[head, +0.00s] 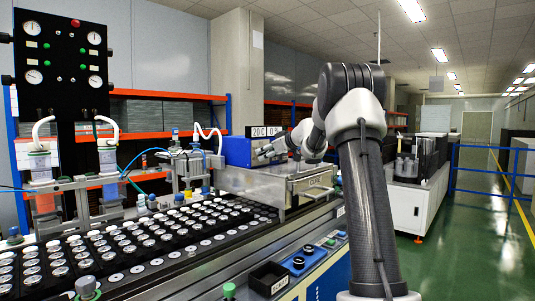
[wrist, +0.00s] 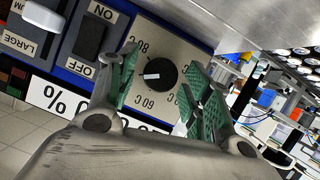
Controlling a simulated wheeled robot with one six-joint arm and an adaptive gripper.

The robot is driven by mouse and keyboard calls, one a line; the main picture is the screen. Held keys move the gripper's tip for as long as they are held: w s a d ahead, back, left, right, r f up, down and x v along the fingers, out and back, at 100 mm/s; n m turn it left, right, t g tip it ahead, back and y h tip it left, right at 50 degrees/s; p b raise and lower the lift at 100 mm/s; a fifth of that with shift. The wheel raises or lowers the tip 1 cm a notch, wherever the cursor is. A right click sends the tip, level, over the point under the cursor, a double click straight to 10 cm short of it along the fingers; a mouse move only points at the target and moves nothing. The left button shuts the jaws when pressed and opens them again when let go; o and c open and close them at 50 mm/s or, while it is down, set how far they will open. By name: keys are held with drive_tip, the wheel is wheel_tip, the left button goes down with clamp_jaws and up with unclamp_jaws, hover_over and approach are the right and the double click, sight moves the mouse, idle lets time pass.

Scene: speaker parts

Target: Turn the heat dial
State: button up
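The heat dial (wrist: 161,75) is a round black knob with a white pointer mark. It sits on a beige plate with temperature marks, 80 C and 60 C among them, which appear upside down in the wrist view. The pointer mark points left in that view. My gripper (wrist: 160,62) is open, with one green-padded finger on each side of the dial and gaps showing between. In the head view my gripper (head: 270,149) is at the blue control box (head: 237,151); the dial is not visible there. A display above the box reads 20 C.
Beside the dial is an ON/OFF rocker switch (wrist: 89,42), and further left a white slider knob (wrist: 43,19) near the word LARGE. A metal machine housing (head: 285,182) stands below my arm. Trays of speaker parts (head: 130,243) fill the conveyor at left.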

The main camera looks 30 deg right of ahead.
drive_tip(key=shift+s+r, duration=0.1)
drive_tip(key=v, duration=1.1)
drive_tip(key=shift+s, duration=0.35)
drive_tip(key=shift+d+r, duration=0.1)
drive_tip(key=shift+r, duration=0.05)
